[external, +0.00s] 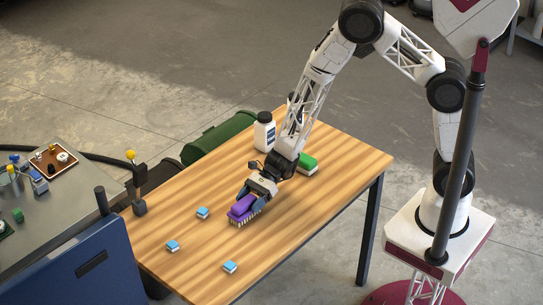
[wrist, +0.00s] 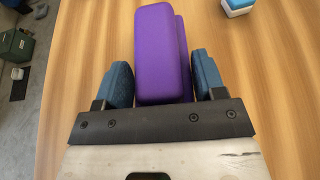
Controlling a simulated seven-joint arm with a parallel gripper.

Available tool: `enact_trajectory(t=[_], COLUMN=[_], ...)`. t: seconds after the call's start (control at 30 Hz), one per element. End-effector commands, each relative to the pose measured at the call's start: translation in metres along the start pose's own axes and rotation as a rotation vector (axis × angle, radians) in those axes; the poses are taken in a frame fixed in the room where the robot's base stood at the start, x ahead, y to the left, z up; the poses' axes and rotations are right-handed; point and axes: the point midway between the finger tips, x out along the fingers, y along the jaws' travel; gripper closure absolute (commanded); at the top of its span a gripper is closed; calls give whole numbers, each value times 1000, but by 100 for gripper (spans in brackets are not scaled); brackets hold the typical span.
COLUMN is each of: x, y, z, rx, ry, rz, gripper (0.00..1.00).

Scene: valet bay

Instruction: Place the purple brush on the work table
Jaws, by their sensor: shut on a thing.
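The purple brush (external: 243,209) is at the middle of the wooden work table (external: 310,205), with its pale bristles facing down at the tabletop. My gripper (external: 256,195) is around the brush from above and shut on it. In the wrist view the purple brush (wrist: 162,55) lies between the two blue finger pads of my gripper (wrist: 160,82). The bristles are at or just above the wood; I cannot tell whether they touch it. The underside of the brush is hidden in the wrist view.
Small blue-and-white blocks lie on the table, one (external: 203,213) left of the brush, others (external: 173,245) and (external: 230,267) nearer the front. A green brush (external: 307,163) and a white bottle (external: 264,132) stand behind my gripper. The table's right part is clear.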

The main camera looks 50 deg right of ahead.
Motion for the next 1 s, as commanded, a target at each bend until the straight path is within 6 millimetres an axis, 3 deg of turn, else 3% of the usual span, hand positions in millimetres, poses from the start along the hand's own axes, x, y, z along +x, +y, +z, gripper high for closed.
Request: enact_trajectory(t=[0.37, 0.4, 0.53, 1.0], x=[1, 1, 1, -2], y=[0, 0, 0, 0], z=[-3, -3, -3, 0], rx=[0, 0, 0, 1], ry=[0, 0, 0, 0], rz=[0, 0, 0, -1], gripper=[62, 32, 12, 11])
